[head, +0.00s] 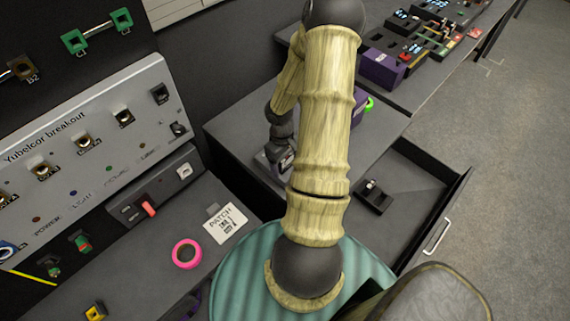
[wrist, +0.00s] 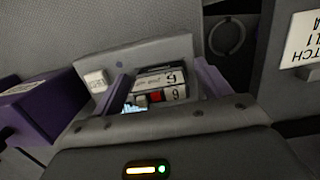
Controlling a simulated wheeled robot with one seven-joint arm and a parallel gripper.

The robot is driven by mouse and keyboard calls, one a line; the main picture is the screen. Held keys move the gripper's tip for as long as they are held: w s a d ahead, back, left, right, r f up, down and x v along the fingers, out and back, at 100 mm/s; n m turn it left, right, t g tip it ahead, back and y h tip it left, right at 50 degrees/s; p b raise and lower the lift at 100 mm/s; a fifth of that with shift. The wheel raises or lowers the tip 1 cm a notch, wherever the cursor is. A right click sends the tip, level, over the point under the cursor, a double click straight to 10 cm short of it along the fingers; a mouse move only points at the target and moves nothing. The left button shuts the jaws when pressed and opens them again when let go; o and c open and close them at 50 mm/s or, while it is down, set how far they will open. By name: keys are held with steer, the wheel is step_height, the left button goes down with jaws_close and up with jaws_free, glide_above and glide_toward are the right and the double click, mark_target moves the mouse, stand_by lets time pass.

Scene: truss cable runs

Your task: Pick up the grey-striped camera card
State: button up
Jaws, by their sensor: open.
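My gripper (wrist: 163,76) is open in the wrist view, with one purple finger on each side of a small dark item (wrist: 160,84). The item has white labels marked "6" and a red patch. I cannot make out grey stripes on it, so I cannot tell if it is the camera card. Gaps between item and fingers are hard to judge. A small white labelled block (wrist: 97,80) lies just left of the left finger. In the head view my arm hides most of the gripper, which is low over the grey cabinet top.
A purple box (wrist: 38,108) stands left in the wrist view. In the head view an open drawer (head: 420,176) holds a black item (head: 374,197). A pink tape ring (head: 187,253) and a PATCH card (head: 225,224) lie on the left bench, below the breakout panel (head: 90,150).

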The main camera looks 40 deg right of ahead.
steer(key=shift+s, duration=0.2)
steer(key=c, duration=1.1)
steer(key=shift+w+r, duration=0.1)
steer(key=shift+r, duration=0.1)
step_height(320, 180, up, 10)
steer(key=shift+f+p, duration=0.1)
steer(key=shift+p, duration=0.3)
steer(key=shift+w+f, duration=0.1)
steer(key=shift+w, duration=0.05)
